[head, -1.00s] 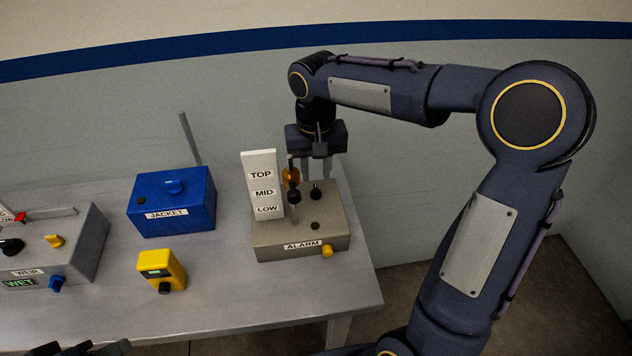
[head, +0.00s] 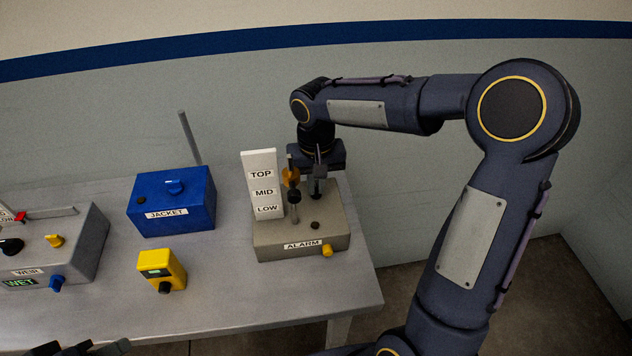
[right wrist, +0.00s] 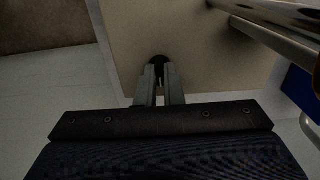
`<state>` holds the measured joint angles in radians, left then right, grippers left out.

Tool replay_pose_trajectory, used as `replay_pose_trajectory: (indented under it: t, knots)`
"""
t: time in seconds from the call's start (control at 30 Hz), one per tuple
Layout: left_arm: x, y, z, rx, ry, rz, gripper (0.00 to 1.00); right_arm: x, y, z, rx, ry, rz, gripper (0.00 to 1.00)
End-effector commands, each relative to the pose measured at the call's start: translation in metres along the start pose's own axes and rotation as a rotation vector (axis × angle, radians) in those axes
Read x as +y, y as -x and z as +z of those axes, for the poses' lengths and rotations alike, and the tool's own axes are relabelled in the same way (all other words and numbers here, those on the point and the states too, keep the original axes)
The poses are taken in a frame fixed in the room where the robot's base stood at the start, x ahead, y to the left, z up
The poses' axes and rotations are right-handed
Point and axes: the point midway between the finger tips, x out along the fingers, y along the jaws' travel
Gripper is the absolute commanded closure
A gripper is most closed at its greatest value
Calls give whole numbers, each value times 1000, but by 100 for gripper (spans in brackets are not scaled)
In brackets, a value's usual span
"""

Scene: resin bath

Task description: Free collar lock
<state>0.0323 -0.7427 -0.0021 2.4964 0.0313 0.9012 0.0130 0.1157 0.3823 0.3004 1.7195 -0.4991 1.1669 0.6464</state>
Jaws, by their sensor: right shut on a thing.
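The grey ALARM box (head: 275,238) stands at the right end of the table. A rod rises from it with an orange piece (head: 291,175) and a black collar (head: 294,196). My right gripper (head: 317,188) points down over the box's back right, just right of the rod. It is shut on a small black knob, whose dark round top (right wrist: 159,61) shows between the fingertips in the right wrist view. In the head view the fingers mostly hide the knob. Dark parts of my left gripper (head: 85,349) show at the bottom left edge; its jaws are unclear.
A blue JACKET box (head: 190,215), a yellow handheld device (head: 170,265) and the grey WEIR box (head: 85,245) stand to the left. The table (head: 230,295) is bare in front of the ALARM box.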

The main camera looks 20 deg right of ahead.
Motion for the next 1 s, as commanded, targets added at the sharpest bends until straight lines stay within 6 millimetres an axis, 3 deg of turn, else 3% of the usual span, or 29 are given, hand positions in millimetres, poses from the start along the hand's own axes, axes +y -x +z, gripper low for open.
replay_pose_trajectory:
  t: [0.47, 1.0]
  knots:
    - [2, 3, -2, 0, 0, 0, 64, 0, 1, 0, 1, 125, -1, 100]
    - [6, 14, -7, 0, 0, 0, 64, 0, 2, 0, 0, 611, 0, 100]
